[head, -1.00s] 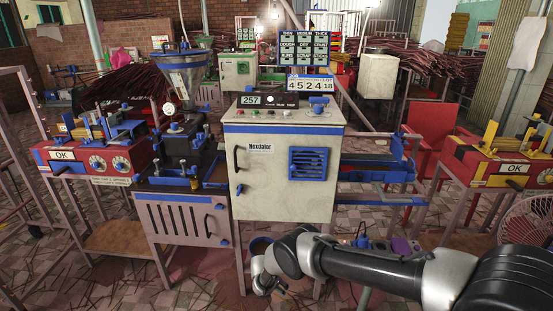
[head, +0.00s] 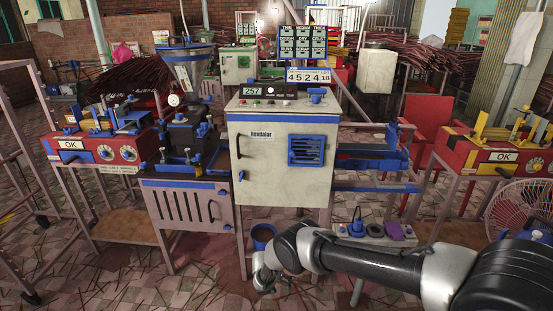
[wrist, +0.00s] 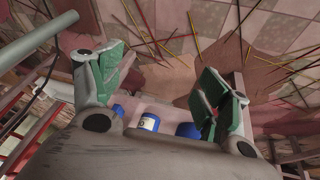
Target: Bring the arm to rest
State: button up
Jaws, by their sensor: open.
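My arm (head: 375,262) reaches in from the lower right of the head view, bent low in front of the white control cabinet (head: 255,185).
A dark bucket with a blue rim (head: 262,232) stands by the cabinet's foot. A low stand (head: 392,242) with blue and purple parts is behind my arm. A fan (head: 515,208) is at the right. Sticks lie scattered on the floor (wrist: 165,30). Open floor is at lower left.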

jog(key=s+d+r+n+g+h, duration=0.25)
jog(key=s+d+n, duration=0.25)
jog(key=s+d, duration=0.35)
jog(key=s+d+r+n+g+y, duration=0.1)
jog(key=d+r, duration=0.3)
jog(key=r, duration=1.2)
jog(key=s+d+r+n+g, duration=0.15)
jog(key=d+r, duration=0.25)
jog(key=r, duration=1.3)
jog(key=d+r+n+g+y, duration=0.1)
jog(key=d+r, duration=0.3)
jog(key=r, duration=1.2)
jog(key=s+d+r+m+t+y, duration=0.1)
jog(key=s+d+r+t, duration=0.1)
jog(key=s+d+r, duration=0.3)
jog(key=s+d+r+m+t+y, duration=0.1)
jog(key=s+d+r, duration=0.4)
jog(key=s+r, duration=0.6)
jog(key=s+d+r+m+t+y, duration=0.1)
jog(key=s+d+r+m+t, duration=0.2)
jog(key=s+r, duration=0.5)
notch_tip(320, 180, up, 6)
jog(key=shift+s+d+f+t, duration=0.2)
jog(key=shift+s+d+t, duration=0.25)
jog(key=shift+d, duration=0.45)
jog(key=shift+y, duration=0.25)
